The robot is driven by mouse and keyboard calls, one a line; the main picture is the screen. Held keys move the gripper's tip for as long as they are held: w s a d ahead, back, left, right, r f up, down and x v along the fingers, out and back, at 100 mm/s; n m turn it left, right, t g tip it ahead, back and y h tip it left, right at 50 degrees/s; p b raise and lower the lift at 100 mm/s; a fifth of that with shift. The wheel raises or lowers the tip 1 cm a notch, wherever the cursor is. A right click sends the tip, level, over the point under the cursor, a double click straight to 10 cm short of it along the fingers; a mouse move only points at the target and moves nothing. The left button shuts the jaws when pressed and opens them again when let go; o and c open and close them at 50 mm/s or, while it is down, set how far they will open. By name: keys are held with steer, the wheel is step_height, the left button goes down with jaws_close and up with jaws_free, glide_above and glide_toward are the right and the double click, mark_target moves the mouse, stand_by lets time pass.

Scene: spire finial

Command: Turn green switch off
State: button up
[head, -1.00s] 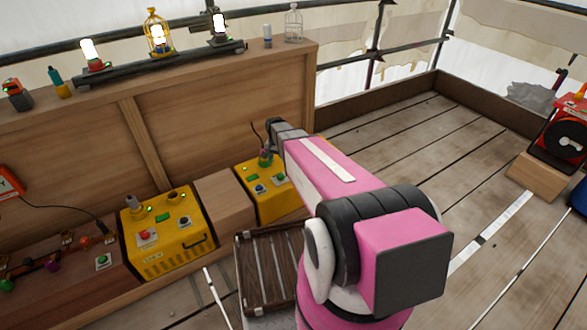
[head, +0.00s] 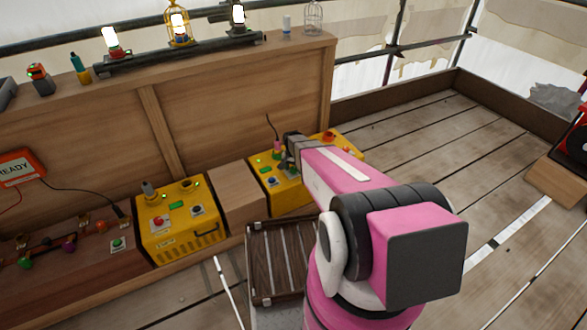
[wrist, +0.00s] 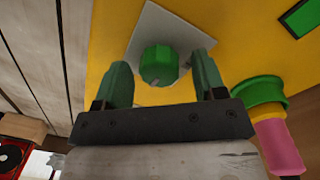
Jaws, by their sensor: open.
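The green switch is a round green knob (wrist: 158,65) on a pale square plate on a yellow face in the wrist view. My gripper (wrist: 162,84) is open, with one finger to each side of the knob and nothing held. Whether the fingers touch the knob I cannot tell. In the head view my gripper (head: 290,150) is over the right-hand yellow box (head: 262,187), and the knob is hidden there by my gripper and arm.
A green ring with a pink part (wrist: 262,100) stands right of my gripper in the wrist view. A second yellow box (head: 183,232) and a plain wooden block (head: 230,192) are to the left. A slatted dark crate (head: 272,285) stands in front.

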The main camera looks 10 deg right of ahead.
steer(key=shift+c, duration=0.3)
steer(key=c, duration=0.9)
steer(key=shift+o, duration=0.2)
steer(key=n, duration=0.9)
steer(key=shift+t, duration=0.3)
steer(key=n, duration=0.4)
steer(key=shift+n, duration=2.4)
